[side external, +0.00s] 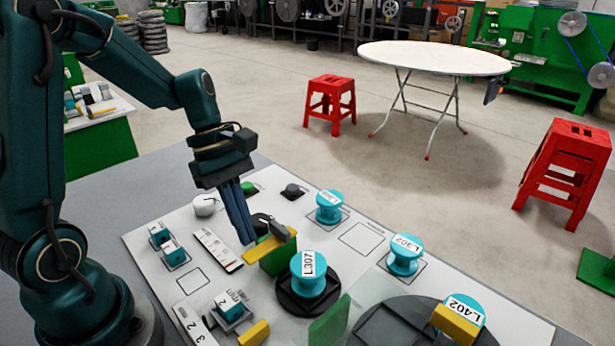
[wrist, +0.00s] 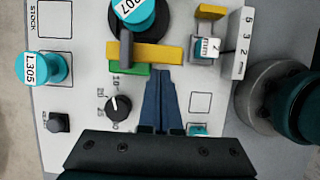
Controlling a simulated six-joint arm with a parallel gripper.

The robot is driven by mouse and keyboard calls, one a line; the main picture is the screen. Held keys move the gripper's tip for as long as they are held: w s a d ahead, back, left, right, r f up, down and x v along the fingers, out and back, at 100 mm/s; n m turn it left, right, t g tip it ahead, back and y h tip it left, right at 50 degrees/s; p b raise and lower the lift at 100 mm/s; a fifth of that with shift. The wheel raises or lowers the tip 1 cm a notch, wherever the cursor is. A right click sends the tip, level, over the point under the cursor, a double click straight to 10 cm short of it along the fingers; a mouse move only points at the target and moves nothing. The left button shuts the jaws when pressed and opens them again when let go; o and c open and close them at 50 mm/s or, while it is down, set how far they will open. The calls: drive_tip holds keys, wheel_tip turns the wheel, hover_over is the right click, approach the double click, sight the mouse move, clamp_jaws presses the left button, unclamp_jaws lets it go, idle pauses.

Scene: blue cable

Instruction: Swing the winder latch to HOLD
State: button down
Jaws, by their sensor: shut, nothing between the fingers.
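The winder holds a cyan spool labelled L307 (side external: 309,276) on a black round base (side external: 291,301); the spool also shows at the top of the wrist view (wrist: 138,12). Beside it is a yellow bar (wrist: 145,53) over a green block (side external: 268,262), with a dark lever (wrist: 126,48) meeting the bar. I cannot tell which of these parts is the latch, and no HOLD mark is readable. My gripper (side external: 246,240) is shut and empty, pointing down beside the green block. In the wrist view its blue fingertips (wrist: 162,74) end close to the yellow bar; contact is unclear.
A dark dial (wrist: 118,106) with numbers lies beside my fingers. Cyan spools L305 (wrist: 40,68), L302 (side external: 405,255) and L402 (side external: 463,315) stand on the panel. A white knob (side external: 204,205) and small cyan blocks (side external: 166,243) are near my arm.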

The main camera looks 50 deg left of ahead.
sight(257, 259)
drive_tip(key=shift+s+d+n+t, duration=0.25)
drive_tip(key=shift+d+n+t, duration=0.05)
drive_tip(key=shift+n, duration=0.5)
drive_tip(key=shift+s+d, duration=0.1)
drive_tip(key=shift+d, duration=0.15)
idle(0.4)
drive_tip(key=shift+s+d, duration=0.3)
drive_tip(key=shift+d, duration=1.55)
drive_tip(key=shift+w+d, duration=0.3)
drive_tip(key=shift+d, duration=0.25)
drive_tip(key=shift+w+d, duration=0.25)
drive_tip(key=shift+d, duration=0.3)
drive_tip(key=shift+w+d+n+t, duration=0.25)
drive_tip(key=shift+n, duration=0.45)
drive_tip(key=shift+w+d+n+t, duration=0.2)
drive_tip(key=shift+n+t, duration=0.05)
drive_tip(key=shift+n, duration=0.45)
